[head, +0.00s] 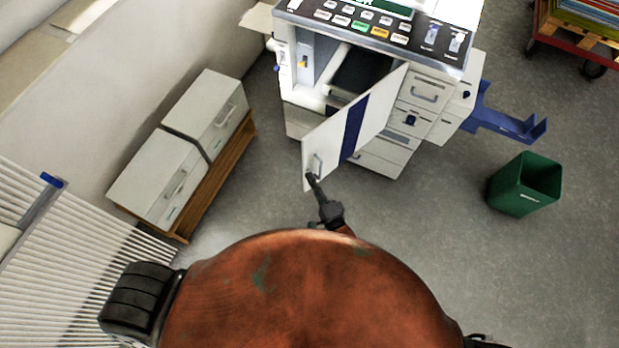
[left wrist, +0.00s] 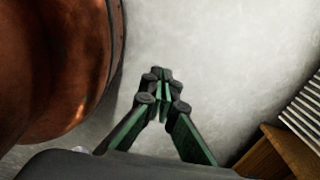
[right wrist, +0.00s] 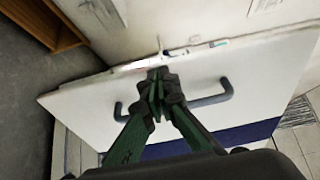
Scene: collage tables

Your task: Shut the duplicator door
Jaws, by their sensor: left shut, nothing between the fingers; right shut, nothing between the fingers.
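The duplicator (head: 440,60) stands at the top of the head view. Its white door (head: 375,115) with a blue stripe is swung open toward me, showing the dark inside. The door's grey handle (head: 316,166) is near its free edge. My right gripper (head: 311,178) is shut and empty, its tips close to the handle. In the right wrist view the shut fingers (right wrist: 157,75) overlap the middle of the handle (right wrist: 212,98) and reach toward the door's edge; I cannot tell whether they touch. My left gripper (left wrist: 160,78) is shut and empty above bare floor, seen only in the left wrist view.
Two grey drawer cabinets (head: 155,175) sit on a wooden base to the left. A white radiator (head: 70,260) is at the lower left. A green bin (head: 515,190) and a blue tray (head: 505,122) are at the right. Floor around the door is clear.

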